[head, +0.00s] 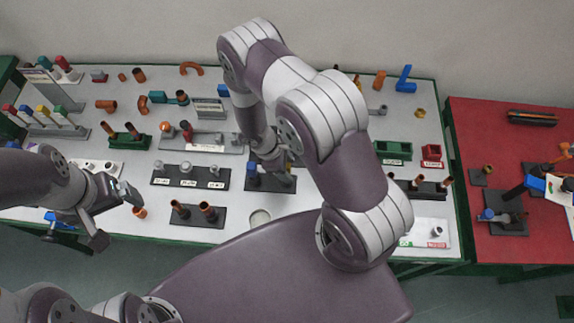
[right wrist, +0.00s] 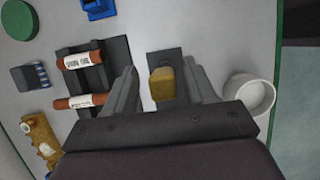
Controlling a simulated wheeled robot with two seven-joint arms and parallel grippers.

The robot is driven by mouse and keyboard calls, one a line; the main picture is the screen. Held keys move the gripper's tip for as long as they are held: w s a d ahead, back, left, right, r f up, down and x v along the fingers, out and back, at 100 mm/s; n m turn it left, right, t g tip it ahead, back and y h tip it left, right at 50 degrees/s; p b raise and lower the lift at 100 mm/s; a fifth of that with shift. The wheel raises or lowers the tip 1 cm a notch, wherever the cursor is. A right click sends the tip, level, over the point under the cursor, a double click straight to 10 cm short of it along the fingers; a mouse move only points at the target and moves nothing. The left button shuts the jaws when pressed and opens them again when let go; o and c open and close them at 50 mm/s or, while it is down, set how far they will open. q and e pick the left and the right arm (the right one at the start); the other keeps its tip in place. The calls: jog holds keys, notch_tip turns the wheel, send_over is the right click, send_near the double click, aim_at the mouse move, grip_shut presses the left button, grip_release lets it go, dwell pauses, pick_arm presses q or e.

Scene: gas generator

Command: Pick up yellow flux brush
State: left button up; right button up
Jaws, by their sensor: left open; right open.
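In the right wrist view, a yellow block-shaped top (right wrist: 162,80), which looks like the flux brush, stands at a dark grey holder (right wrist: 164,57). My right gripper (right wrist: 159,65) is open, with one finger on each side of the yellow top and a gap at both sides. The lower part of the brush is hidden. In the head view, my right arm hides most of this spot, and a bit of yellow (head: 290,157) shows beside the wrist. My left gripper (head: 117,214) is open and empty at the front left of the table.
A white cup (right wrist: 252,95) stands right of the right gripper. Labelled red-brown tubes (right wrist: 84,60) lie in a dark holder to its left. In the head view, a rack (head: 50,130) of coloured handles, including a yellow one, stands far left. A red table (head: 500,250) is at right.

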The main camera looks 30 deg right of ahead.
jog(key=shift+s+d+f, duration=0.15)
jog(key=shift+s+f, duration=0.05)
jog(key=shift+f, duration=0.35)
jog(key=shift+s+f, duration=0.15)
jog(key=shift+f, duration=0.2)
jog(key=c, duration=0.9)
pick_arm(q)
jog(key=shift+s+a+r, duration=0.2)
jog(key=shift+r, duration=0.15)
